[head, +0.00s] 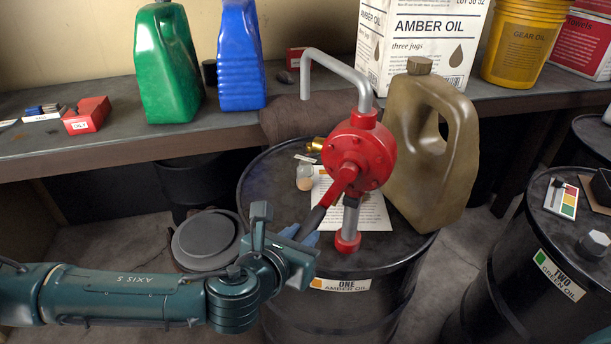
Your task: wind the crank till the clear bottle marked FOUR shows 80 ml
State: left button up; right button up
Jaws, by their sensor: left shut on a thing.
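A red rotary pump (362,150) stands on the drum marked ONE, AMBER OIL (340,285). Its red crank arm (343,182) points down and to the left, ending in a dark handle (311,220). My left gripper (306,234) is shut on that handle. The pump's grey spout (340,68) bends over to the left, its open end pointing down. A small clear vessel (304,178) with something pale tan in it is on the drum top below the spout's end. I cannot read FOUR or any level on it. My right gripper is out of view.
A paper sheet (352,208) and a brown jug (432,140) are on the drum beside the pump. A drum marked TWO, GREEN OIL (556,278) stands at right. A bench (130,143) behind holds a green jug (167,65), a blue jug (240,55) and boxes.

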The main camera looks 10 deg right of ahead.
pick_arm(q)
jog(key=shift+w+a+r, duration=0.2)
jog(key=shift+r, duration=0.1)
jog(key=w+a+r+p, duration=0.1)
jog(key=w+a+r, duration=0.2)
jog(key=r, duration=0.3)
jog(key=shift+w+a+r, duration=0.15)
jog(key=shift+a, duration=0.45)
notch_tip(320, 180, up, 4)
jog(key=shift+w+a+f, duration=0.15)
jog(key=shift+f, duration=0.05)
jog(key=o, duration=0.8)
jog(key=shift+c, duration=0.2)
jog(key=o, duration=0.3)
jog(key=shift+f, duration=0.2)
